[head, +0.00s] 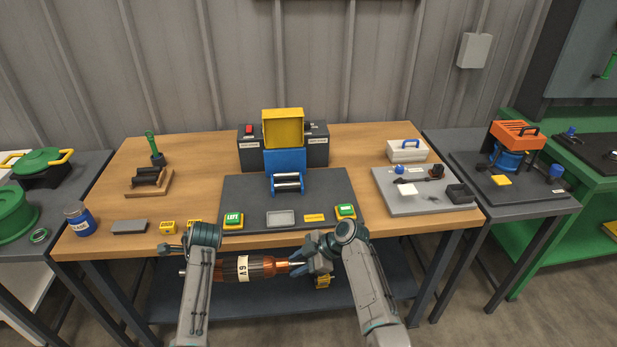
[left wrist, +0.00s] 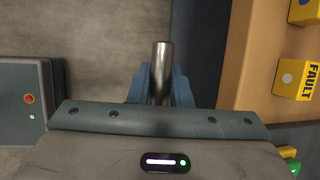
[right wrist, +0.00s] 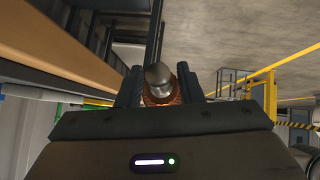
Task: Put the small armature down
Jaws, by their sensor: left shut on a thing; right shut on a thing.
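The armature (head: 255,268), with a copper and dark body, a metal shaft and a white "A 9" label, is held level in front of the table's front edge. My left gripper (left wrist: 160,88) is shut on one shaft end, which shows as a grey rod between its fingers; in the head view my left arm hides most of this grip. My right gripper (head: 303,262) is shut on the other shaft end. In the right wrist view the rounded shaft tip (right wrist: 158,76) and copper behind it show between the fingers. A wooden stand (head: 148,188) with dark rollers stands on the table's left.
A dark mat (head: 240,193) at the table's middle holds a roller stand (head: 287,183), a grey tray (head: 281,218), and green LEFT (head: 233,219) and right (head: 346,211) buttons. A blue-yellow machine (head: 284,140) stands behind. Yellow FAULT blocks (head: 167,228) lie at the front left.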

